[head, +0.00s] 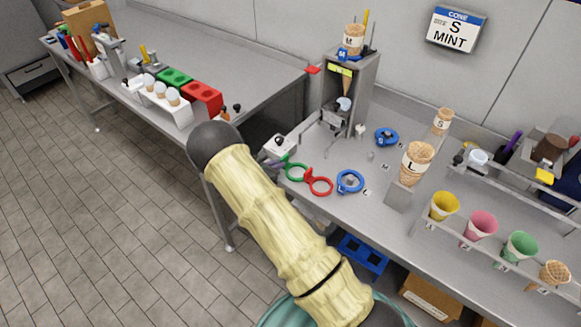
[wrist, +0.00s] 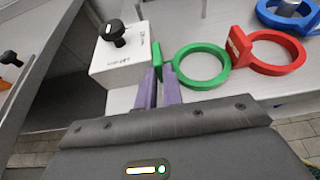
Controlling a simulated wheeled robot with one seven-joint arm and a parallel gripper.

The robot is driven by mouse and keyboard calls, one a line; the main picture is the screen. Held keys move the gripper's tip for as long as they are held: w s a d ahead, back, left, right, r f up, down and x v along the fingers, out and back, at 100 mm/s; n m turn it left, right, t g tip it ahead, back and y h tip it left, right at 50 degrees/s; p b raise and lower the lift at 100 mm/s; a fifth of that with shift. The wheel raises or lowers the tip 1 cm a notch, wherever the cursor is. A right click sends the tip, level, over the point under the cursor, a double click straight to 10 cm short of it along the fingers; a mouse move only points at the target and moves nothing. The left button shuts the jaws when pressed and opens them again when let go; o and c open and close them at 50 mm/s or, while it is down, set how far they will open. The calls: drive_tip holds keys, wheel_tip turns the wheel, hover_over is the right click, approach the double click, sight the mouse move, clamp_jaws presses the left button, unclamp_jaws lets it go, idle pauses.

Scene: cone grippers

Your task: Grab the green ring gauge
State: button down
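The green ring gauge (wrist: 225,70) is a flat open ring with an upright green tab at its left. In the head view, the green ring gauge (head: 297,174) lies near the left edge of the right counter, beside a red ring gauge (head: 320,184). My gripper (wrist: 159,72) has purple fingers, one on each side of the green tab, with only a narrow gap between them. They appear shut on the tab. In the head view my arm hides most of the gripper; a bit of purple finger shows by the tab.
A white box with a black knob (wrist: 119,50) stands close at the left of the fingers. The red ring gauge (wrist: 268,52) is close at the right. A blue ring gauge (head: 349,181) and a large cone (head: 416,162) stand further right. Tiled floor lies left of the counter.

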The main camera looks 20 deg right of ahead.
wheel_tip(320, 180, up, 10)
drive_tip(key=p, duration=0.5)
drive_tip(key=shift+p, duration=0.35)
